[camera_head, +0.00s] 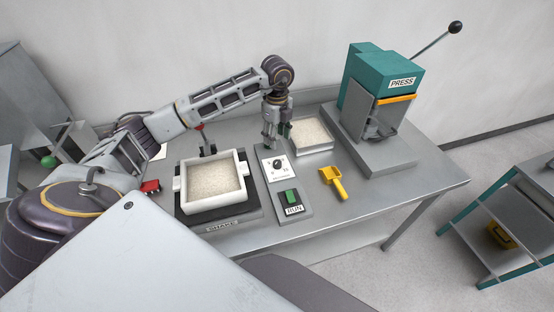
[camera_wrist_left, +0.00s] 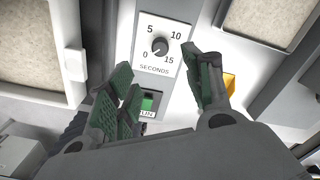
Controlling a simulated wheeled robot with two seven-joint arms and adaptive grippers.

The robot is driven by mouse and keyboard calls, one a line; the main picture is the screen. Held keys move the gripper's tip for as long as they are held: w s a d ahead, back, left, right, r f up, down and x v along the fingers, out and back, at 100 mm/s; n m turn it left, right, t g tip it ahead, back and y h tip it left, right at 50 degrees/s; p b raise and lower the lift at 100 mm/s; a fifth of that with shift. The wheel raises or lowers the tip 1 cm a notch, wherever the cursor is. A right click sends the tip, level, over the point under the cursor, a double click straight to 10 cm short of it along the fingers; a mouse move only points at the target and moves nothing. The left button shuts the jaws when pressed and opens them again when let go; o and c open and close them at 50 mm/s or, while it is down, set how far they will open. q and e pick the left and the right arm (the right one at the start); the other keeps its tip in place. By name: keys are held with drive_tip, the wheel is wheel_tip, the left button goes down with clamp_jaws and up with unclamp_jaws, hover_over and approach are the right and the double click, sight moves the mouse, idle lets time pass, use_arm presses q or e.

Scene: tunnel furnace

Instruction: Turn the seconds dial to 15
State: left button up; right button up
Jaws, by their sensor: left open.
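The seconds dial is a small dark round knob (camera_head: 278,164) on a white panel marked 0, 5, 10 and 15, on the control box on the table. It shows in the left wrist view as the knob (camera_wrist_left: 160,46), and its light mark seems to point lower left, near 0. My left gripper (camera_head: 270,142) hangs fingers down just behind and above the panel, apart from the knob. In the left wrist view its green-padded fingers (camera_wrist_left: 164,82) are spread and empty, with the knob ahead between them. My right gripper is not in view.
A green RUN button (camera_head: 290,197) sits below the dial. A white sand-filled box (camera_head: 212,205) stands left on the shaker, a sand tray (camera_head: 328,148) behind right. A yellow scoop (camera_head: 335,183) lies to the right; a teal press (camera_head: 385,75) stands behind it. The front right tabletop is clear.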

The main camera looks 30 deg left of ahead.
sight(277, 161)
use_arm(q)
wheel_tip(277, 161, down, 10)
drive_tip(key=shift+f+p, duration=0.25)
drive_tip(key=shift+p, duration=0.5)
drive_tip(key=shift+f, duration=0.75)
drive_tip(key=shift+c, duration=0.4)
drive_tip(key=c, duration=0.7)
drive_tip(key=shift+c, duration=1.2)
